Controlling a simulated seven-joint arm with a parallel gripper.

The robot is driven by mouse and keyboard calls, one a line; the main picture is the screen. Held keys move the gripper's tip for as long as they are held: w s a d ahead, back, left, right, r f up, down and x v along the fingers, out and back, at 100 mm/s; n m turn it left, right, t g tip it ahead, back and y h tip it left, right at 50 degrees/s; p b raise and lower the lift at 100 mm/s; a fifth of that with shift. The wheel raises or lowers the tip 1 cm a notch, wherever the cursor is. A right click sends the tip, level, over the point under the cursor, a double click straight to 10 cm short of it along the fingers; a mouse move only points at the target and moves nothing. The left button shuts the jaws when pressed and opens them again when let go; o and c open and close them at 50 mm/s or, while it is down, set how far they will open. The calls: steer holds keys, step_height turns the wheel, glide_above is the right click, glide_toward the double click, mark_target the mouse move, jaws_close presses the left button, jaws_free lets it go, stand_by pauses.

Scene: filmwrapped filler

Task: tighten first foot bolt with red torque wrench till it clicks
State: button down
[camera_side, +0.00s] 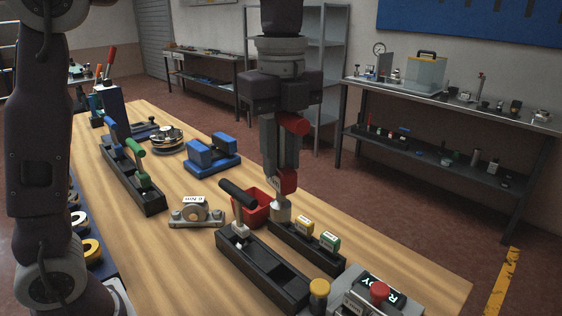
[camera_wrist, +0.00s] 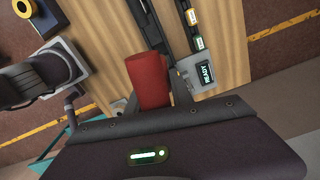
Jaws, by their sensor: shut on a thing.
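My gripper (camera_side: 284,172) is shut on a red tool, which I take to be the red torque wrench (camera_side: 297,123). In the wrist view its red cylindrical part (camera_wrist: 150,80) sits between the fingers. In the side view a smaller red part shows at the fingertips, with a pale lower end just above or at the far end of the narrow black rack (camera_side: 333,262); I cannot tell whether they touch. A grey bearing block (camera_side: 197,216) with a white label stands on the table to the left, with a foot on each side. My gripper is apart from it.
The narrow rack holds yellow-tagged (camera_side: 303,225) and green-tagged (camera_side: 330,240) pieces. A black-handled tool (camera_side: 238,194) stands in the wider black rack (camera_side: 262,272), between my gripper and the block. A red bin (camera_side: 250,208) and blue fixture (camera_side: 212,155) stand nearby. A READY box (camera_side: 378,293) is at front right.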

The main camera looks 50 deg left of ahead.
mark_target(280, 129)
steer(key=r, duration=0.4)
steer(key=shift+w+a, duration=0.1)
steer(key=shift+a, duration=0.1)
steer(key=w+a+n, duration=0.2)
steer(key=a+n, duration=1.1)
steer(key=a, duration=1.4)
step_height(280, 129, down, 15)
steer(key=shift+w+a+r, duration=0.15)
steer(key=shift+a+r, duration=0.05)
steer(key=shift+a, duration=0.1)
steer(key=shift+f, duration=0.1)
steer(key=shift+f, duration=2.45)
steer(key=shift+f, duration=0.25)
steer(key=shift+f, duration=0.75)
